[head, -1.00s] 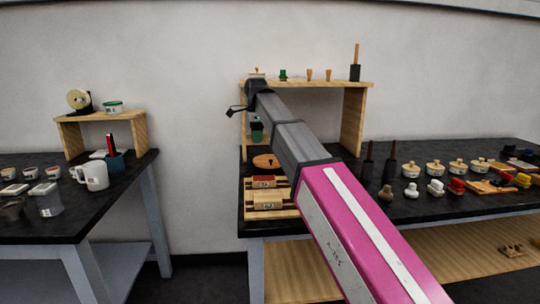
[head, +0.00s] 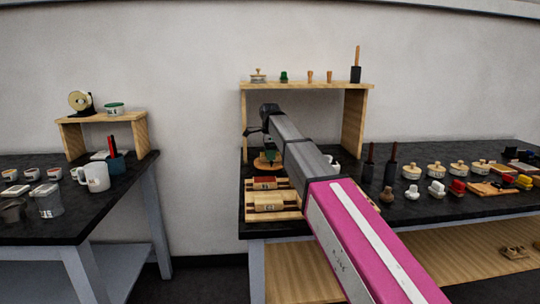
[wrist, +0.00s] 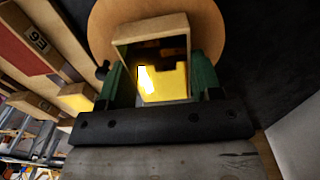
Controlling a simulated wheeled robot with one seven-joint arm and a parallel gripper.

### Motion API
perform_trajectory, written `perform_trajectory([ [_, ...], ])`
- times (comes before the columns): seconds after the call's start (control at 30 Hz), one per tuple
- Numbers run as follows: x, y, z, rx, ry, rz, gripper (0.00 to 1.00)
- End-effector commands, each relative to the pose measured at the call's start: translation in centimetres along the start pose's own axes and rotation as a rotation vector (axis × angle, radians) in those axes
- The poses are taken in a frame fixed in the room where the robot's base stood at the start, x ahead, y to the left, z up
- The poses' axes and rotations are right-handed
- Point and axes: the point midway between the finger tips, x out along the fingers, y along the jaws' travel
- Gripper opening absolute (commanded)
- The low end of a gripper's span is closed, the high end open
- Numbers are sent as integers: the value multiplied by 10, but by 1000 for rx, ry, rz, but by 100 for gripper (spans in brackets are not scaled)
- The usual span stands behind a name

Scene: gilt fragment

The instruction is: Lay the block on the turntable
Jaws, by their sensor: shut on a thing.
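My gripper (wrist: 160,85) is shut on the block (wrist: 174,82), which shows a tan wooden edge and a bright yellow face between green fingers in the wrist view. The round wooden turntable (wrist: 210,30) lies behind the block in that view. In the head view the turntable (head: 258,165) is on the black bench under the shelf, and my gripper (head: 269,152) is low over it. The block is too small and covered to make out there. I cannot tell whether it touches the disc.
Wooden racks with a red-topped block (head: 264,183) and a tan block (head: 268,203) lie in front of the turntable. A wooden shelf (head: 300,85) stands over the back. A white object (head: 334,163) is partly behind my arm. Several lidded pots and stoppers fill the bench's right side.

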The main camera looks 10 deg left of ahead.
Motion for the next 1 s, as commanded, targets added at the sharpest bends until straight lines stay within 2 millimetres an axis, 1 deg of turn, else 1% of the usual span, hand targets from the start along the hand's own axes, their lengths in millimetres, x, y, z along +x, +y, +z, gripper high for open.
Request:
perform_trajectory([
  [0.03, 3, 0, 0, 0, 0, 0, 35],
  [0.37, 6, 0, 0, 0, 0, 0, 35],
  [0.4, 6, 0, 0, 0, 0, -1, 68],
  [0.43, 6, 0, 0, 0, 0, -1, 78],
  [0.47, 6, 0, 0, 0, 0, -1, 84],
  [0.77, 4, 0, 0, 0, 0, -1, 84],
  [0.87, -3, -1, 0, 0, 0, -1, 84],
  [1.0, -23, -1, 0, 0, 0, -2, 84],
])
